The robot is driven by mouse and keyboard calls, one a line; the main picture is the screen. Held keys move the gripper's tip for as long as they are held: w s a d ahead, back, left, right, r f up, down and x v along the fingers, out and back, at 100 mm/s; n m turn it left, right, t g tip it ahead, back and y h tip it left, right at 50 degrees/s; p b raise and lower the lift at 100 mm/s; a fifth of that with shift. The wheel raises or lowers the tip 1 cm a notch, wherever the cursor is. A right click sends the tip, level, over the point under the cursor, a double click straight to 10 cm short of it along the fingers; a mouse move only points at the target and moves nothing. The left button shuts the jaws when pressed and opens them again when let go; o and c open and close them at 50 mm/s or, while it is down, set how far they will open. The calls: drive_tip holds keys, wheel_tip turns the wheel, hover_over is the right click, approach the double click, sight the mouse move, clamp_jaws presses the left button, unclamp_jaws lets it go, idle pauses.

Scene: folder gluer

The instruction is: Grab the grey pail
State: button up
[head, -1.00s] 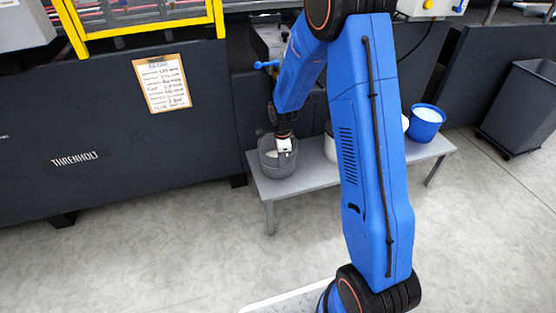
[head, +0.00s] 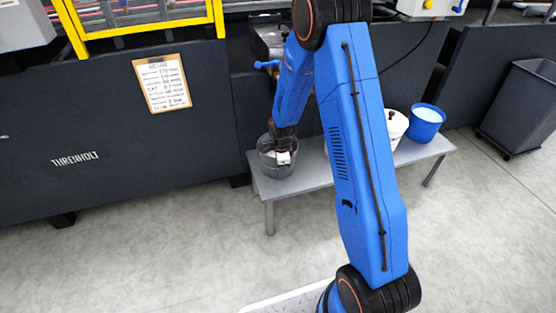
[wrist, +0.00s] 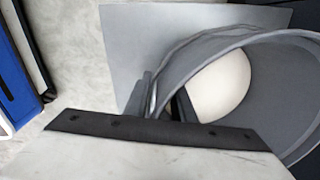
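The grey pail (head: 268,170) stands upright at the left end of a low grey bench, with pale cream material inside. It fills the right side of the wrist view (wrist: 285,95). My gripper (head: 282,168) is lowered at the pail's front wall. In the wrist view my gripper (wrist: 161,103) straddles the rim, with one dark finger outside the wall and one inside. The fingers look apart, with the wall between them. The lower fingertips are hidden by the gripper body and the pail wall.
On the bench (head: 300,183), a white lidded pot (head: 396,127) and a blue bucket (head: 425,126) stand to the right, the pot partly behind my arm. A dark bin (head: 517,110) stands far right. A dark machine panel (head: 110,140) rises behind. The floor in front is clear.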

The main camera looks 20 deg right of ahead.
clamp_jaws()
idle(1.2)
